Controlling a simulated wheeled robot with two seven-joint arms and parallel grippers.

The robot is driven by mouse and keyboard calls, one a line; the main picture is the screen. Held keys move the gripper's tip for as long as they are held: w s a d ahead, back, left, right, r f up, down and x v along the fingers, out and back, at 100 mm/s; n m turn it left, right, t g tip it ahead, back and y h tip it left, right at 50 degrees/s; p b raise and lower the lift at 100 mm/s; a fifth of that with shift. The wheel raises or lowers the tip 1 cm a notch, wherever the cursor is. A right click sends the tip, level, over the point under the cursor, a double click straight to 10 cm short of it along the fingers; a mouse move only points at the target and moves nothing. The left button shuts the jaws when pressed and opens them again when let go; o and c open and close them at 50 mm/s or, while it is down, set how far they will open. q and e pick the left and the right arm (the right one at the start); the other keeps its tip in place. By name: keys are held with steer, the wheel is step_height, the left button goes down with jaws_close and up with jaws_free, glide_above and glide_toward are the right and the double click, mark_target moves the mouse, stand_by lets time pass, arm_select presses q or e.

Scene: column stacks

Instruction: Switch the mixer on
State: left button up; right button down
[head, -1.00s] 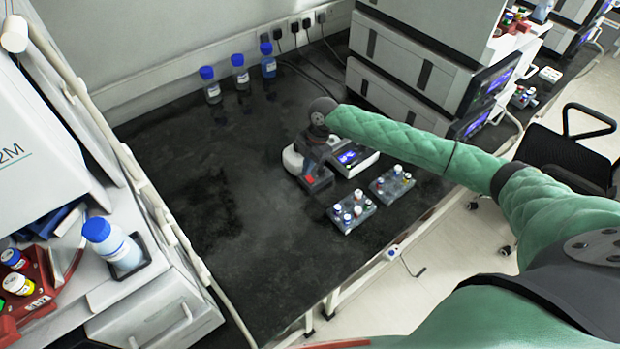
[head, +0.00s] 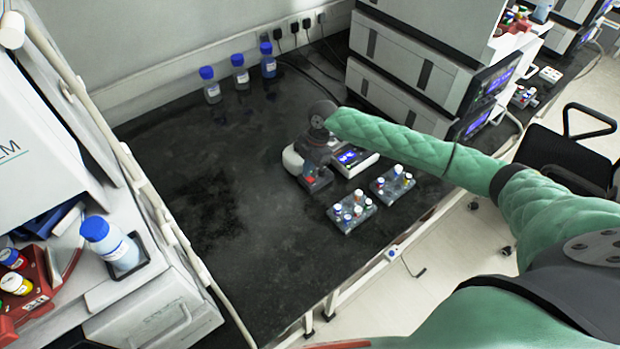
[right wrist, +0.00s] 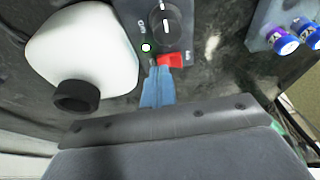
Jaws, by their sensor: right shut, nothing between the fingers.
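My left gripper is not in view.
A white rounded body with a black cap (right wrist: 74,97) lies close left of the fingers. Two racks of small vials, near (head: 350,213) and far (head: 393,182), stand right of the mixer. Blue-capped bottles (head: 240,75) stand by the wall. The bench's left part is clear.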

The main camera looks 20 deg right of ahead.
steer(key=shift+r+p, duration=1.9)
steer(key=shift+r, duration=0.65)
